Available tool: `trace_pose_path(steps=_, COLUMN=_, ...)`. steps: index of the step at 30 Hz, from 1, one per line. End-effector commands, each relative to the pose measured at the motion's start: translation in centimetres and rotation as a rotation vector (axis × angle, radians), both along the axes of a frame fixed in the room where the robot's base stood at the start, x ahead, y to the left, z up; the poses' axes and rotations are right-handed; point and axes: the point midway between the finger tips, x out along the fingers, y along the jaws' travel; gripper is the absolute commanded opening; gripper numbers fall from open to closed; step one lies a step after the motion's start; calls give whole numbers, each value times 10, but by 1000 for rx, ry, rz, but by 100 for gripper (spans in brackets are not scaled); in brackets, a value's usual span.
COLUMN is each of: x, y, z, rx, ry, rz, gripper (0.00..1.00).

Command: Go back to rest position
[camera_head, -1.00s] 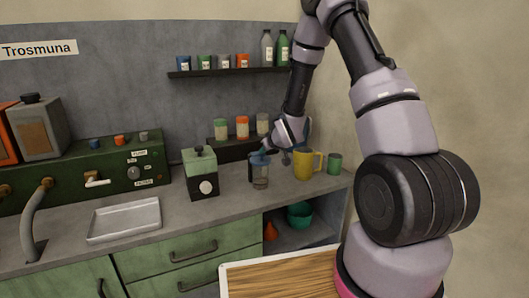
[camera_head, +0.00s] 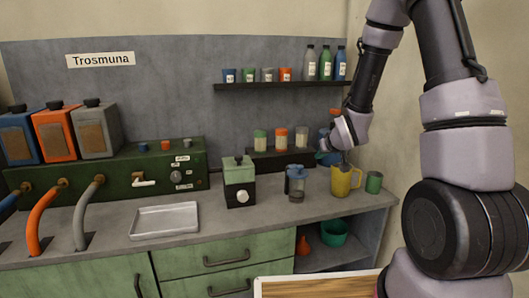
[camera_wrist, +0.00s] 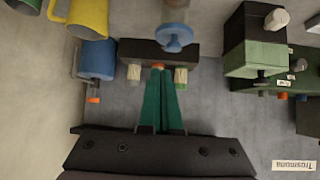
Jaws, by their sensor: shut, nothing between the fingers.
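My gripper (camera_head: 323,157) is above the counter, between and slightly behind the blue-lidded glass press (camera_head: 296,184) and the yellow mug (camera_head: 344,182). Its green fingers (camera_wrist: 160,70) are together in the wrist view, with nothing between them. The press stands upright on the counter, apart from the fingers; it also shows in the wrist view (camera_wrist: 173,36), which is upside down. The yellow mug shows at that view's top left (camera_wrist: 90,16).
A green-topped grinder (camera_head: 239,184) stands left of the press, and a green cup (camera_head: 374,182) right of the mug. Behind is a low black rack (camera_head: 270,160) with several jars. A wall shelf (camera_head: 275,86) hangs above. A metal tray (camera_head: 166,220) lies left on the counter.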

Motion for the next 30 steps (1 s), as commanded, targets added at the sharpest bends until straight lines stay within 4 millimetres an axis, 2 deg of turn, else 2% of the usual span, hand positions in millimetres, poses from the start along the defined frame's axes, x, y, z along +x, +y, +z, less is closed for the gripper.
trace_pose_path(steps=1, x=-4, y=-5, z=26, rx=4, ry=1, rz=-25, gripper=0)
trace_pose_path(steps=8, x=-48, y=-23, z=111, rx=57, ry=83, rz=-145, gripper=0)
trace_pose_path(steps=11, x=-76, y=-27, z=143, rx=94, ry=120, rz=-193, gripper=0)
trace_pose_path(steps=15, x=-123, y=-30, z=184, rx=155, ry=170, rz=-249, gripper=0)
trace_pose_path(steps=21, x=-200, y=-25, z=228, rx=263, ry=246, rz=-305, gripper=0)
trace_pose_path(steps=24, x=-237, y=-20, z=242, rx=316, ry=282, rz=-321, gripper=0)
trace_pose_path(steps=27, x=-265, y=-16, z=250, rx=357, ry=311, rz=-328, gripper=0)
trace_pose_path(steps=30, x=-283, y=-12, z=254, rx=384, ry=331, rz=-331, gripper=0)
